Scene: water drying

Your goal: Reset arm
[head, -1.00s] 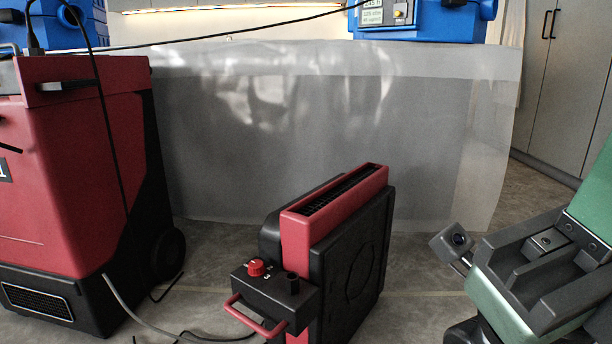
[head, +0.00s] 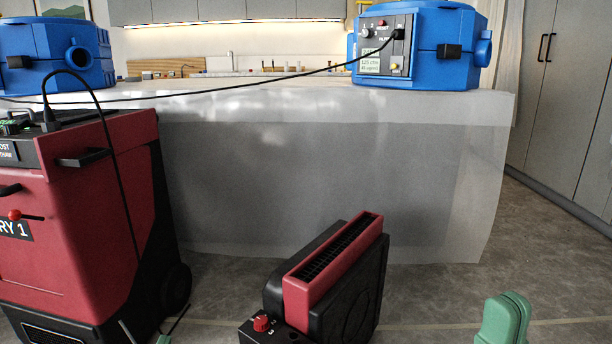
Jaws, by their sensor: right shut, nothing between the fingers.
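My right gripper (head: 504,318) shows at the bottom right as two rounded green fingertips pressed together. It is shut and empty, over bare floor to the right of the red and black blower (head: 333,265). The rest of my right arm is below the picture. A small bit of green at the bottom edge, by the red machine's wheel, seems to be the tip of my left gripper (head: 163,340). Too little of it shows to tell its state.
A red and black wheeled machine (head: 75,215) stands at the left. A sheet-covered counter (head: 330,185) runs behind, bearing two blue units (head: 425,45) and (head: 62,55). A black cable crosses above it. Grey cabinets (head: 565,100) stand at the right. Floor at the right is clear.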

